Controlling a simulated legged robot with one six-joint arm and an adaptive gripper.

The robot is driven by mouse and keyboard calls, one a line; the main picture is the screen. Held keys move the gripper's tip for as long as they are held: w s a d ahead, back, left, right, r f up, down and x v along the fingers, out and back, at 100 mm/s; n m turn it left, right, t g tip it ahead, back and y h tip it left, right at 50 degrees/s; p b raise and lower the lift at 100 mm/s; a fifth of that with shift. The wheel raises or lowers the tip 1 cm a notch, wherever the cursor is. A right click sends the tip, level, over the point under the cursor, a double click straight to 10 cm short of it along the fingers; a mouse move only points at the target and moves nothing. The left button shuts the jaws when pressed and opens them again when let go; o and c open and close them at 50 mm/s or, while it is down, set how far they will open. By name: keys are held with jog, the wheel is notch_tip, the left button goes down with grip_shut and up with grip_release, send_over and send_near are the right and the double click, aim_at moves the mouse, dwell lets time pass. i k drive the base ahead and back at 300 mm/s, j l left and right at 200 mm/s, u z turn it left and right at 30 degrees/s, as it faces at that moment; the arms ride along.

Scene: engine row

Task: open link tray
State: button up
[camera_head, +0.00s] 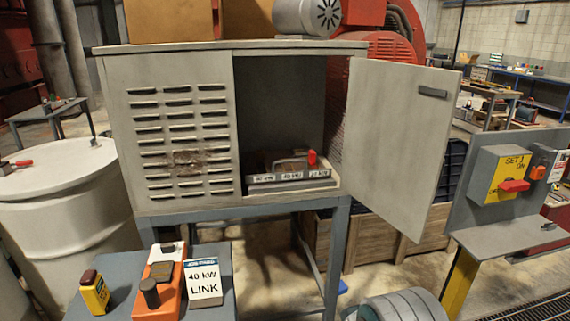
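A grey metal cabinet (220,200) stands on a blue-grey frame. Its louvred left front (182,135) is closed. Its plain right door (400,140) stands wide open to the right, with a dark handle (432,92) near its top. On the cabinet floor, a low grey tray (262,187) shows white labels along its front; the middle one reads 40 kW, the others are hard to read. A grey block (289,164) and a red upright piece (312,158) show at the tray. A white card (203,282) reading "40 kW LINK" stands at lower left. My gripper is not in view.
A small table (222,268) at lower left holds an orange unit (170,296) with a black knob and a yellow device (95,292). A white drum (60,205) stands left. At right is a panel with a yellow switch box (497,165) and red handle. A wooden crate (375,240) stands behind.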

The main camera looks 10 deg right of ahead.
aim_at(261, 166)
jog(key=i+l, duration=0.75)
jog(key=l, duration=0.15)
